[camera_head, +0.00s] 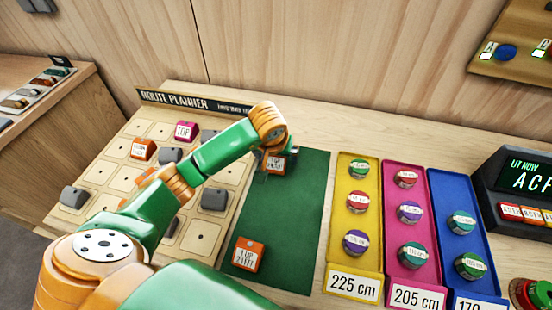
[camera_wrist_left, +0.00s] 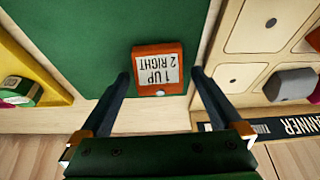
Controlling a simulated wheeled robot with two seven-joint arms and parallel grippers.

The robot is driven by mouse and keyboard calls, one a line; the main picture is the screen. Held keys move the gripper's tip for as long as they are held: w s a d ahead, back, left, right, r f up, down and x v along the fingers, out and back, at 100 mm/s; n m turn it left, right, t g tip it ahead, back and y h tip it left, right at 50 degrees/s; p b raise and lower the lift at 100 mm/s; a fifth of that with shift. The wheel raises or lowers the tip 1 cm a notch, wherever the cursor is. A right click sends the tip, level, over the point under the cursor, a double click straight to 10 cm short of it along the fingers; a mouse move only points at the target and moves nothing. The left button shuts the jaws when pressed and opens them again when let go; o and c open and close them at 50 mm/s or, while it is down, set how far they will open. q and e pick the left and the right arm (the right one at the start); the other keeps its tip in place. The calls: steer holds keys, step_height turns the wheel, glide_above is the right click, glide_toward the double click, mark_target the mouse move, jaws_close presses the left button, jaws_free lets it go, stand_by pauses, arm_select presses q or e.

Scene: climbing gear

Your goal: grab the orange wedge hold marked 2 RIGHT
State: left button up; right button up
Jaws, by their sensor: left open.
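An orange wedge hold (camera_wrist_left: 158,84) with a white label reading "1 UP 2 RIGHT" lies on the green mat (camera_wrist_left: 60,35). Its label is upside down in the left wrist view. In the head view this hold (camera_head: 277,163) is partly hidden by my left gripper (camera_head: 274,150). In the left wrist view my left gripper (camera_wrist_left: 160,76) is open, with one finger on each side of the hold and visible gaps between. Another orange hold (camera_head: 248,253) lies at the near edge of the mat; its label is too small to read surely. My right gripper is not in view.
The route planner board (camera_head: 122,178) stands left of the mat, with grey, orange and pink holds on it. Yellow (camera_head: 343,226), pink (camera_head: 388,225) and blue (camera_head: 442,205) trays with round pieces lie to the right. The mat's middle is clear.

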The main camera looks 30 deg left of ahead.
arm_select(q)
steer(key=c, duration=1.4)
steer(key=shift+c, duration=0.2)
